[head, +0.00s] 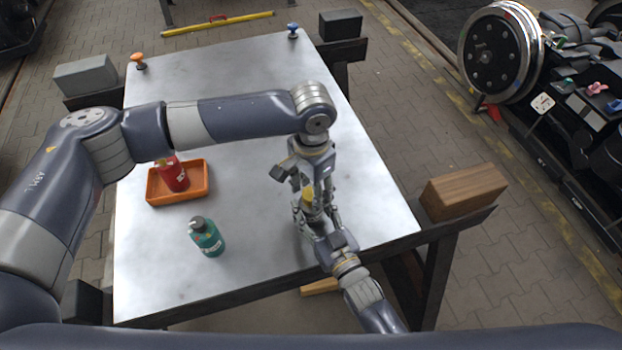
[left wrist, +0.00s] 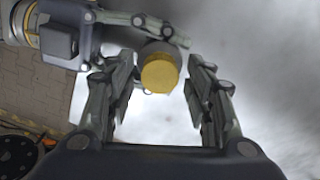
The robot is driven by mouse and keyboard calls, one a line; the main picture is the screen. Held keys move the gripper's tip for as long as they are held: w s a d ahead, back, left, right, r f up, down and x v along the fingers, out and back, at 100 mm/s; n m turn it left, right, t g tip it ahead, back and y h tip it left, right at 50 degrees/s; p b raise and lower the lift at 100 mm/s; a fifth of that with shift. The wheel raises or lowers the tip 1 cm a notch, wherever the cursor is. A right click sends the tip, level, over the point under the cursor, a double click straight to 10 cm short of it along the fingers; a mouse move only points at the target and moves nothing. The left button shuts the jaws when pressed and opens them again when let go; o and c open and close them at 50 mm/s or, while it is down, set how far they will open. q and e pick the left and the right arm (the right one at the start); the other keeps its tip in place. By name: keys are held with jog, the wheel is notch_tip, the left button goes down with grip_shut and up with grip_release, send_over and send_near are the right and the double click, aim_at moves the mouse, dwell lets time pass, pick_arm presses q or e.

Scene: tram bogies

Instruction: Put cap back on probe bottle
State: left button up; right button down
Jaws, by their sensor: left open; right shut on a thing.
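A small yellow round piece, apparently the cap (left wrist: 160,75), sits at the end of a grey cylinder, apparently the probe bottle's top (left wrist: 160,50). The yellow also shows in the head view (head: 308,195), between my two grippers. My left gripper (head: 311,190) points down above it; in the left wrist view its open fingers (left wrist: 165,105) are on either side of the yellow end, with gaps. My right gripper (head: 312,215) reaches in from the front right and is shut on the bottle, which its fingers mostly hide. I cannot tell whether the cap is seated.
A green bottle (head: 207,238) with a grey top stands on the metal table (head: 255,225). A red bottle (head: 172,175) is in an orange tray (head: 206,195) at the left. A wooden block (head: 464,192) lies off the right edge.

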pick_arm(q)
jog(key=shift+f, duration=0.25)
jog(key=c, duration=1.1)
jog(key=m, duration=0.5)
jog(key=o, duration=1.2)
jog(key=shift+c, duration=0.2)
jog(key=shift+r, duration=2.3)
jog(key=shift+c, duration=0.3)
